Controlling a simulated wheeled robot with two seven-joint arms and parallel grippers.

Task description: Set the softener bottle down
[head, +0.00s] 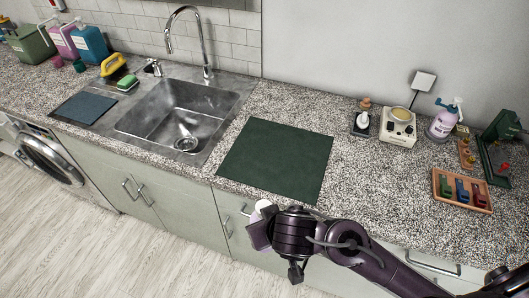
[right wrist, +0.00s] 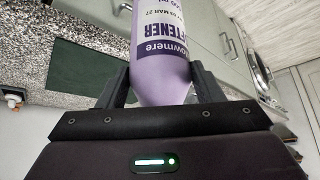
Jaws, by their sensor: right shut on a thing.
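The softener bottle is lilac with a dark-lettered label reading "SOFTENER" and shows in the right wrist view (right wrist: 160,55). My right gripper (right wrist: 162,88) is shut on it, one finger on each side near the tapered end. In the head view the bottle (head: 257,236) is a small lilac shape with a white part at its top, partly hidden by my gripper (head: 268,232). There the bottle appears over the counter's front edge, below the dark green mat (head: 275,160); its height above the floor is hard to judge. My left gripper is not in view.
The green mat is bare. A sink (head: 180,112) lies left of it, with a blue-grey mat (head: 84,108) beyond. Blue (head: 89,45) and purple jugs stand far left. A white device (head: 398,128), spray bottle (head: 443,120) and wooden tray (head: 462,191) stand right.

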